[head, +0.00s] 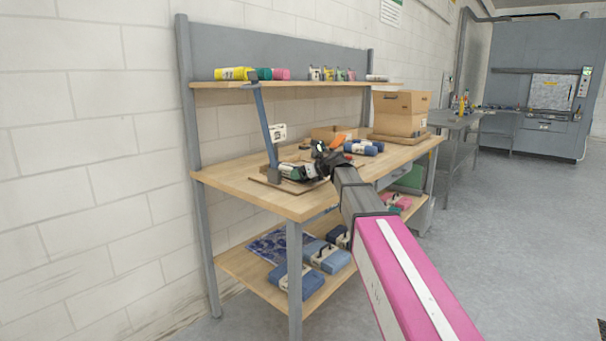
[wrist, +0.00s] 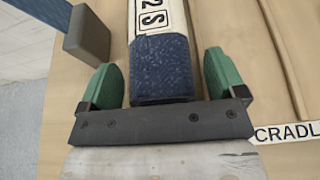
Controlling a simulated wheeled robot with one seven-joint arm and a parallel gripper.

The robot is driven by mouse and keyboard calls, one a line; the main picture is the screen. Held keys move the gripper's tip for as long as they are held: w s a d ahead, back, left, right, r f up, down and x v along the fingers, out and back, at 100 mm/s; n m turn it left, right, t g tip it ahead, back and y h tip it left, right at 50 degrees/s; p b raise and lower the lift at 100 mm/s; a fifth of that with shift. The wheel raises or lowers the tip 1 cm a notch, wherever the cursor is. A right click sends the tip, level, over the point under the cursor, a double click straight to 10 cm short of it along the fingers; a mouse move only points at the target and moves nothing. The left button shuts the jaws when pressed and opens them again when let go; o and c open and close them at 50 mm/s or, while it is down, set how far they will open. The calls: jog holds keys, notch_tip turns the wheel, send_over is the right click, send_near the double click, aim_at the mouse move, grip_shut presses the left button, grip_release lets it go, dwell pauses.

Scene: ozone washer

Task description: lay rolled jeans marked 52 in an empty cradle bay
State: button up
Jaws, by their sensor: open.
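A dark blue rolled pair of jeans (wrist: 160,68) with a white band lies between the two green fingers of my gripper (wrist: 165,80) in the wrist view. The band shows "2" and a character like 5 or S; its upper part is cut off. My gripper is open, with one finger on each side of the roll. In the head view my gripper (head: 300,172) is low over the bench's left half, and my arm hides part of that spot. A white label reading "CRADL" (wrist: 287,132) shows at the right edge of the wrist view. The cradle bays are not clearly visible.
The wooden bench (head: 232,177) has a blue-grey slanted post (head: 265,125) close to my gripper. Blue rolls (head: 363,147) and cardboard boxes (head: 402,112) stand further right. A shelf (head: 320,85) with coloured rolls is above. Floor to the right is free.

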jog(key=v, duration=1.2)
jog(key=shift+r, duration=0.1)
